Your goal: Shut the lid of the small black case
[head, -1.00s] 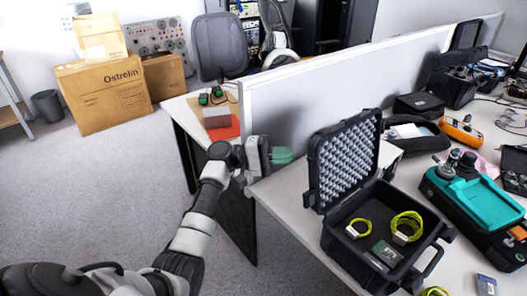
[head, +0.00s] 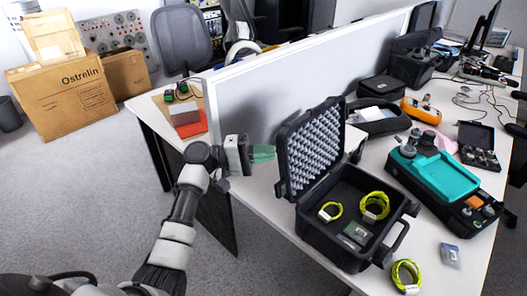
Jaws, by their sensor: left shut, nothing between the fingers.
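The small black case (head: 335,235) stands open on the near end of the white desk. Its lid (head: 312,148), lined with grey egg-crate foam, stands up on the left side of the case. Inside lie two yellow-green coiled cables (head: 374,206) and a small dark card-like item (head: 356,233). My left gripper (head: 263,153), with green fingertips, is shut and empty just left of the lid, behind its outer face. A small gap seems to lie between the fingertips and the lid. My right gripper is not in view.
A grey partition (head: 300,80) runs behind the case. A teal and black device (head: 435,172) stands to the right. Another yellow-green coil (head: 406,275) and a small packet (head: 450,255) lie on the desk. An open black bag (head: 378,118) sits behind.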

